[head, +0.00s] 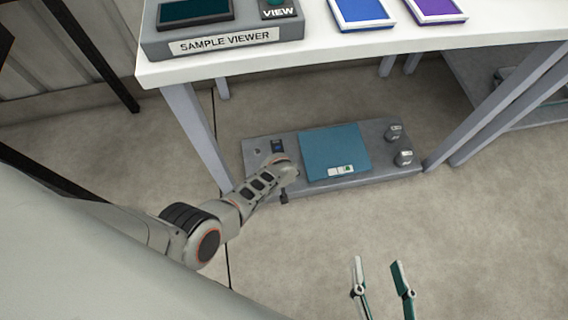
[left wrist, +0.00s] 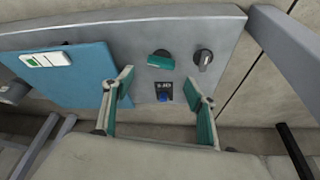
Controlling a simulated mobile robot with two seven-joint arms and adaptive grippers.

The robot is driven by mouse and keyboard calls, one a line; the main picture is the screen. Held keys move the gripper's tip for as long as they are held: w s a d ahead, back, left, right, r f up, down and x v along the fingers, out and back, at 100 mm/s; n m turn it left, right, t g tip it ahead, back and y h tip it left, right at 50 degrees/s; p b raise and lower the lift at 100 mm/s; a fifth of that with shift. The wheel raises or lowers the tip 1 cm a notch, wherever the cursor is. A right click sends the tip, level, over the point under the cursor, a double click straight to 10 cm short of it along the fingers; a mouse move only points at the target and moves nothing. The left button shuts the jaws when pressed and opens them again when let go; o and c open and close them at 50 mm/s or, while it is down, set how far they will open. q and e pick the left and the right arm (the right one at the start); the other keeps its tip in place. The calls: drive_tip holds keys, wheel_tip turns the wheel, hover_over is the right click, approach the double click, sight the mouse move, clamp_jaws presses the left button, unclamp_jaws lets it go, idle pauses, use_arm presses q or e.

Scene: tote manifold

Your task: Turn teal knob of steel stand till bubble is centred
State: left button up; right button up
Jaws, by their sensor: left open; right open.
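The grey steel stand (head: 258,176) lies low under the table, with a blue plate (head: 335,145) on top. A white vial strip with a green patch (head: 340,170) sits on the plate's front edge; its bubble is too small to read. In the left wrist view the teal knob (left wrist: 160,58) shows on the stand, beyond and between the fingertips of my open left gripper (left wrist: 160,80). Contact is not visible. In the head view my left arm hides the teal knob. My right gripper (head: 379,264) is open and empty above the floor, in front of the stand.
A dark grey knob (left wrist: 203,58) is beside the teal one, and a small labelled blue part (left wrist: 163,94) is nearby. Two grey knobs (head: 403,158) are at the stand's right end. Table legs (head: 196,130) flank the stand. The front floor is clear.

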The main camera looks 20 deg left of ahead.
use_arm(q)
drive_tip(key=f+b, duration=0.2)
drive_tip(key=f, duration=0.1)
drive_tip(key=f+b, duration=0.1)
drive_tip(key=f, duration=0.1)
drive_tip(key=shift+w+a+f, duration=0.25)
drive_tip(key=shift+a, duration=0.1)
drive_tip(key=shift+w+f+b, duration=0.2)
drive_tip(key=shift+f+b, duration=0.1)
drive_tip(key=shift+b, duration=0.25)
drive_tip(key=shift+w+a+f+b, duration=0.1)
drive_tip(key=shift+w+f+b, duration=0.2)
drive_tip(key=shift+w+b, duration=0.15)
drive_tip(key=shift+w+r, duration=0.1)
drive_tip(key=shift+w, duration=0.2)
use_arm(e)
drive_tip(key=a+m, duration=0.1)
drive_tip(key=m, duration=0.1)
drive_tip(key=s+a+m, duration=0.1)
drive_tip(key=a+m, duration=0.1)
drive_tip(key=s+a+f+m, duration=0.1)
drive_tip(key=a+m, duration=0.1)
drive_tip(key=shift+a+m+t+y, duration=0.2)
drive_tip(key=shift+m+t+y, duration=0.1)
drive_tip(key=shift+t, duration=0.1)
drive_tip(key=shift+r, duration=0.1)
use_arm(q)
drive_tip(key=c, duration=1.1)
